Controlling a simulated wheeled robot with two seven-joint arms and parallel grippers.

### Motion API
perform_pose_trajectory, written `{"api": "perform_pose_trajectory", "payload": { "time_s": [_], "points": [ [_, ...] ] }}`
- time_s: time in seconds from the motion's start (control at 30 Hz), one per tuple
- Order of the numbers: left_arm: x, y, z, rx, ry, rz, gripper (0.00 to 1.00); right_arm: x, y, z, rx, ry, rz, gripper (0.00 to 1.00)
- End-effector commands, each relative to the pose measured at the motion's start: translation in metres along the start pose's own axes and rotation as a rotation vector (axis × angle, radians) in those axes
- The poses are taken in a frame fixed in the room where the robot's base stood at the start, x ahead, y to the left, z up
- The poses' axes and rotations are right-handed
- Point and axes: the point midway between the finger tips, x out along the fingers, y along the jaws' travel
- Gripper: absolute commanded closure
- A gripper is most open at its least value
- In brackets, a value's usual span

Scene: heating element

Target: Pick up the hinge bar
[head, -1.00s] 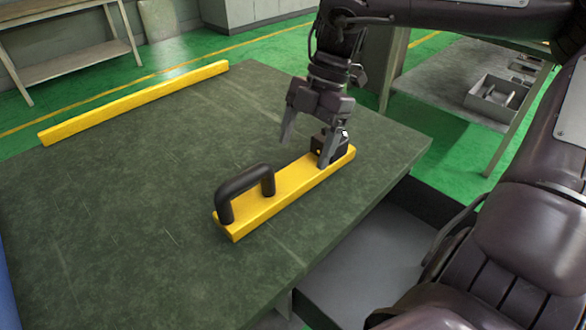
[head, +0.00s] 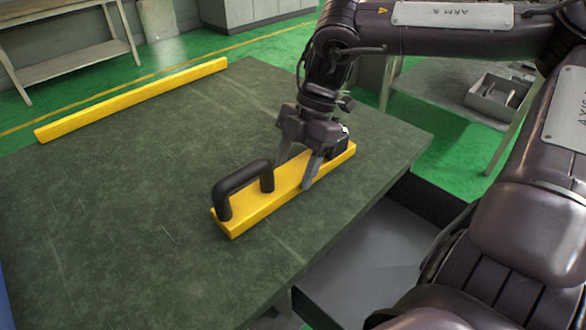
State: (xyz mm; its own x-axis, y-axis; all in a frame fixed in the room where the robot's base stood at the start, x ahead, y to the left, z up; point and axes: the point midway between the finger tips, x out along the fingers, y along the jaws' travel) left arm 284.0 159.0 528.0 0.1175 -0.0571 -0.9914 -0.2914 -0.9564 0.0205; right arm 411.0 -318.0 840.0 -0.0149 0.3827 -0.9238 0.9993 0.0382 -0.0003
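The hinge bar (head: 288,186) is a yellow bar lying flat on the dark green table (head: 130,220). It has a black arched handle (head: 243,182) near its left end and a black block (head: 339,141) near its right end. My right gripper (head: 294,172) points down over the bar between the handle and the block. Its two fingers are apart and straddle the bar, one on the far side and one along the near edge. The far fingertip is partly hidden behind the bar. Contact with the bar's sides cannot be told. My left gripper is not in view.
A long plain yellow strip (head: 135,98) runs along the table's far left edge. The table's left and front middle are clear. A grey metal tray (head: 495,98) sits on a surface at the back right. A shelf bench (head: 70,45) stands beyond the table.

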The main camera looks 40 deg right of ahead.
Motion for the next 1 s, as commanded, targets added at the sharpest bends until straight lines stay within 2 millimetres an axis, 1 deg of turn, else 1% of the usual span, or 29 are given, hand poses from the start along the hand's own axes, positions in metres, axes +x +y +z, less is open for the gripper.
{"api": "perform_pose_trajectory", "payload": {
  "time_s": [0.03, 0.3, 0.57, 0.73, 0.87, 0.93, 0.97, 1.0],
  "points": [
    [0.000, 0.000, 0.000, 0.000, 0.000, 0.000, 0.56, 0.000, 0.000, 0.000, 0.000, 0.000, 0.000, 0.63],
    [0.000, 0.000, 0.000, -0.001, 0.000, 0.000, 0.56, 0.000, 0.000, 0.000, 0.000, -0.001, 0.000, 0.99],
    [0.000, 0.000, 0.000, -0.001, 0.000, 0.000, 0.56, -0.002, 0.001, -0.001, -0.002, 0.000, 0.004, 0.99],
    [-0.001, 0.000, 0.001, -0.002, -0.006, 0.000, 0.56, -0.010, 0.002, -0.004, -0.003, -0.001, 0.005, 0.99],
    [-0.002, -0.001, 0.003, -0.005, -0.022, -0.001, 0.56, -0.023, 0.002, -0.009, -0.002, -0.001, 0.006, 0.99],
    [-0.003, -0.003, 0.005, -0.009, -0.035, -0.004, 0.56, -0.034, 0.002, -0.014, -0.003, -0.002, 0.007, 0.99],
    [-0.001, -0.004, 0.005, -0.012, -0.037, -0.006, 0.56, -0.040, 0.002, -0.016, -0.003, -0.002, 0.007, 0.99],
    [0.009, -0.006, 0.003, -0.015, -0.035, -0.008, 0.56, -0.048, 0.002, -0.019, -0.003, -0.003, 0.007, 0.99]
  ]
}}
